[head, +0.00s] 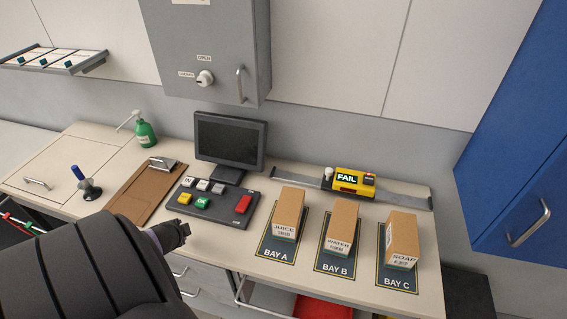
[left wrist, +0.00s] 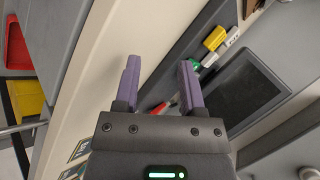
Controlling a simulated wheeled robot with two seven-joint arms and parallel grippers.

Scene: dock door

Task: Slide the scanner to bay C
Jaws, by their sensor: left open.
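The yellow scanner (head: 350,189) sits on a grey rail (head: 402,198) at the back of the counter, behind bay B. Its display reads FAIL, and a pale knob (head: 328,173) stands at its left end. Bay C (head: 397,279) is the rightmost marked mat and carries the soap box (head: 402,240). My right gripper is not in view.
A juice box (head: 287,213) stands on bay A and a water box (head: 340,228) on bay B, in front of the rail. A button panel (head: 222,214), monitor (head: 230,140) and clipboard (head: 134,199) are to the left. A blue cabinet (head: 520,130) hangs at right.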

